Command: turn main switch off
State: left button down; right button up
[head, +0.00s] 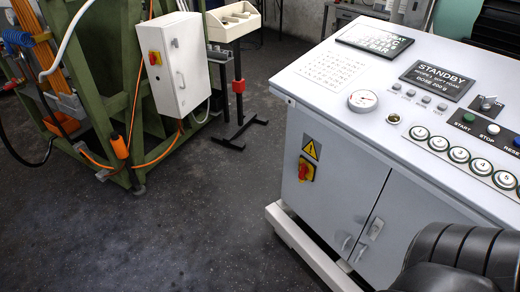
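A red rotary switch on a yellow plate (305,169) sits on the left side face of the grey control console (340,185), just under a yellow warning triangle (311,148). Its handle is too small to read its position for certain. A second red and yellow switch (154,58) is on the front of a white wall box (178,65) mounted on the green frame. The frame does not show which is the main switch. Neither of my grippers is in view, and nothing touches either switch.
The console top has a screen reading STANDBY (437,80), a gauge (363,100) and several buttons. A black rounded shape (460,258) blocks the lower right corner. The green frame (110,70) with orange cables stands at left. Dark floor (190,220) is open between.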

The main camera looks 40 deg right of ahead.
aim_at(303, 170)
jog(key=i+z, duration=0.1)
jog(key=i, duration=0.3)
jog(key=i+j+z, duration=0.15)
jog(key=i, duration=0.3)
jog(key=i+j+z, duration=0.1)
jog(key=i, duration=0.3)
jog(key=i+j+z, duration=0.15)
jog(key=i+z, duration=0.15)
jog(key=z, duration=0.2)
jog(key=i+j+z, duration=0.25)
jog(key=z, duration=0.25)
jog(key=i+j+z, duration=0.2)
jog(key=j+z, duration=0.25)
jog(key=i+j+z, duration=0.15)
jog(key=j+z, duration=0.2)
jog(key=z, duration=0.15)
